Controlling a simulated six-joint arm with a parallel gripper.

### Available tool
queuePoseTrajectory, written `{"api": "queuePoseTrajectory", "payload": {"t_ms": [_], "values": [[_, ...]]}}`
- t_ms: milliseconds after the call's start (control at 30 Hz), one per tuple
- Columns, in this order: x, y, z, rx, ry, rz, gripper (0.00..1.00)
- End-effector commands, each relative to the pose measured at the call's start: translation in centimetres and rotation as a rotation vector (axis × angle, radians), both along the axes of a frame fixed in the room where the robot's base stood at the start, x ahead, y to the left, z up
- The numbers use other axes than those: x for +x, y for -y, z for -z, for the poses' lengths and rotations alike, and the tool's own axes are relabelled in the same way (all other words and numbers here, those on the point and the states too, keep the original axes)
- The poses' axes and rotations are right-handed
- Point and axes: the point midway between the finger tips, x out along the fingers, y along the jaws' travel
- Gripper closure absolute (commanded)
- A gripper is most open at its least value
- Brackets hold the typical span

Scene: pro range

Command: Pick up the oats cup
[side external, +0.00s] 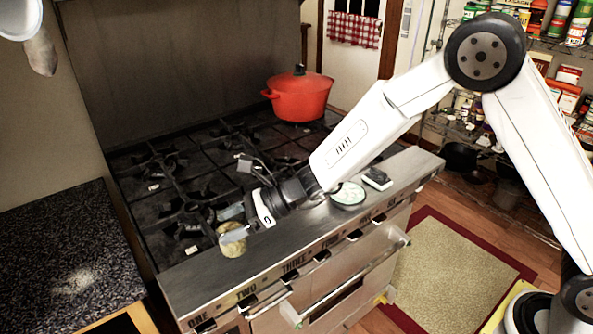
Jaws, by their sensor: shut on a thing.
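The oats cup (231,248) is a small round beige-yellow thing at the front left of the range. My gripper (233,224) reaches down to it from the right, with its fingers pointing left. It is shut on the cup, and one finger crosses in front of the cup and hides part of it. The cup is over the steel front ledge (290,238) close to the burner grates. I cannot tell whether it touches the surface.
A red lidded pot (299,97) stands at the back right of the range. A patterned round dish (348,194) and a small dark block (377,178) lie on the ledge to the right. A speckled counter (65,260) is at the left.

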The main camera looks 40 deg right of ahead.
Motion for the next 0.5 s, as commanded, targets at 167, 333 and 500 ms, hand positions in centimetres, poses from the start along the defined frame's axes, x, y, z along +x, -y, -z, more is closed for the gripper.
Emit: {"api": "queuePoseTrajectory", "payload": {"t_ms": [167,333,500], "values": [[-0.9,0.5,-1.4,0.001,0.002,0.001,0.86],[-1.9,0.9,-2.5,0.001,0.002,0.001,0.86],[-3.2,1.5,-3.2,0.002,0.001,0.001,0.86]]}}
